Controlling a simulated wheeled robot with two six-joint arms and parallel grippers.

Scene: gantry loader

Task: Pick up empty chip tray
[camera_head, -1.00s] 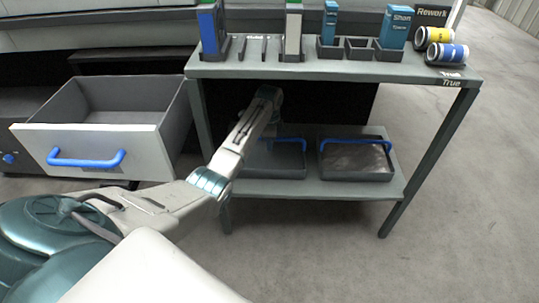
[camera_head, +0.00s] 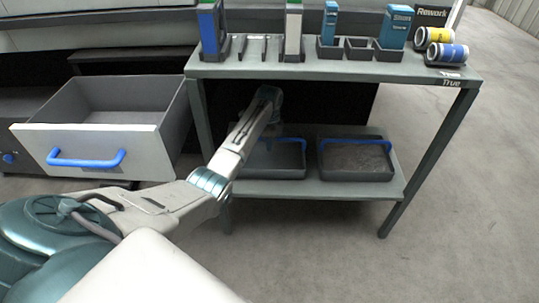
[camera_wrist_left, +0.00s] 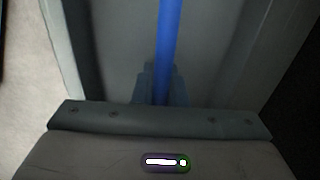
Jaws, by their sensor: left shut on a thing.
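The empty chip tray (camera_head: 278,173) is the left one of two dark trays on the lower shelf in the head view. My left arm reaches down in front of it and hides part of it. In the left wrist view its blue handle (camera_wrist_left: 168,45) runs between the fingers of my left gripper (camera_wrist_left: 160,88), which is shut on it. The fingertips are dim there. The tray appears to rest on the shelf still. My right gripper is not in view.
A second tray (camera_head: 357,176) with greyish contents and a blue handle stands close on the right. The tabletop (camera_head: 340,70) above carries bins, tools and rolls. A table leg (camera_head: 430,160) stands at the right. An open drawer (camera_head: 95,147) is at the left.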

